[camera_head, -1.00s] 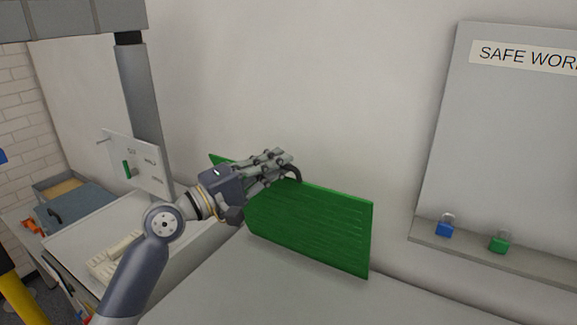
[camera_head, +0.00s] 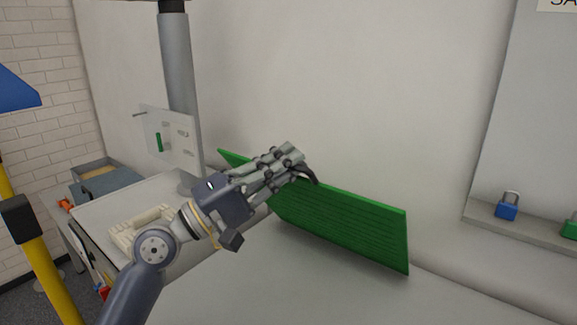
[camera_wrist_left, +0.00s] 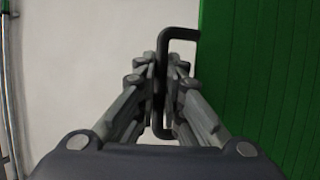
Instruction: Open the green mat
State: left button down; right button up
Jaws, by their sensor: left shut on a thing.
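The green mat (camera_head: 345,219) is a ribbed green panel standing tilted on the white bench near the wall. It also fills the right side of the left wrist view (camera_wrist_left: 262,85). A dark bracket-shaped handle (camera_wrist_left: 178,35) sits at the mat's edge. My left gripper (camera_head: 297,163) is at the mat's upper edge and shut on this handle; in the left wrist view its fingers (camera_wrist_left: 170,75) close around the handle bar. The gripper and wrist hide part of the mat's left half. My right gripper is not in view.
A white panel with a green handle (camera_head: 159,142) stands by a grey post (camera_head: 180,80) at the left. A blue padlock (camera_head: 507,206) and a partly cut-off green one (camera_head: 570,227) are on a wall ledge. The bench front (camera_head: 300,295) is clear.

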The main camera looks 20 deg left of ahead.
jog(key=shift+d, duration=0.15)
pick_arm(q)
jog(key=c, duration=2)
grip_release()
jog(key=shift+o, duration=0.2)
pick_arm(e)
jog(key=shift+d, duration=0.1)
